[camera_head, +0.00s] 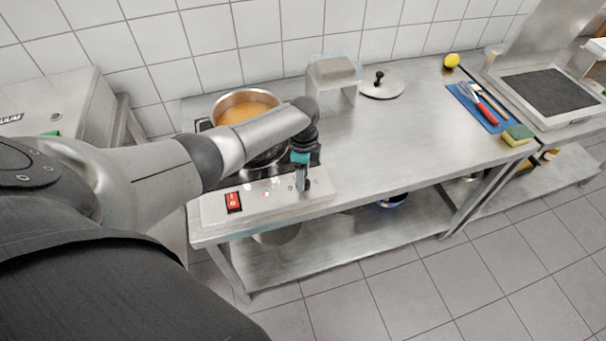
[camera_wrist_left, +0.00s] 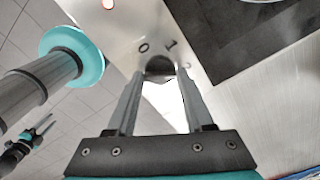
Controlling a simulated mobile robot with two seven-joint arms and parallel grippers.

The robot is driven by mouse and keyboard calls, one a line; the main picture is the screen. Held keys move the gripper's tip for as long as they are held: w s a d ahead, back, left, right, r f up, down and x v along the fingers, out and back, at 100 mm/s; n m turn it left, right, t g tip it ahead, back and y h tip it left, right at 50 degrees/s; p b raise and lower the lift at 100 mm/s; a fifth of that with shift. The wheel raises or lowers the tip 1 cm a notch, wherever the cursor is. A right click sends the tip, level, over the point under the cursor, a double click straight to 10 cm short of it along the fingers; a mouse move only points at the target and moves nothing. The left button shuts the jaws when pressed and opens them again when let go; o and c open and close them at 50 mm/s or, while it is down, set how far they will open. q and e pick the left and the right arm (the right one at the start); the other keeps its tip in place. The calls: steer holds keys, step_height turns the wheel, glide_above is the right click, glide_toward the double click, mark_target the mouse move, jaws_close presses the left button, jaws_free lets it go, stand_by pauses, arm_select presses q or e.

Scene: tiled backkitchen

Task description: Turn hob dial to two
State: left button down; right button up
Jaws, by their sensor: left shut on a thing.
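The hob (camera_head: 265,205) is a steel unit at the table's left end, with a black top. Its dial (camera_wrist_left: 160,67) is a small dark knob on the front panel, near the printed marks 0 and 1. A further mark beside the 1 is partly cut off from view. My left gripper (camera_head: 301,184) reaches down to the panel and is shut on the dial, one finger on each side in the left wrist view (camera_wrist_left: 160,78). The dial's pointer cannot be made out. My right gripper (camera_wrist_left: 43,128) shows small at the left wrist view's left edge.
A pot (camera_head: 217,112) of orange soup stands on the hob behind my left arm. A red switch (camera_head: 233,202) is left of the dial. A steel stand (camera_head: 333,70), a lid (camera_head: 381,88) and a blue board (camera_head: 468,105) with utensils are further right. The table's middle is clear.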

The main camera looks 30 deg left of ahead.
arm_select(q)
steer(key=shift+c, duration=1.4)
jaws_free()
steer(key=shift+r, duration=0.1)
steer(key=shift+r, duration=0.35)
step_height(320, 180, up, 14)
steer(key=p, duration=0.2)
steer(key=shift+r+p, duration=0.2)
steer(key=shift+p, duration=0.1)
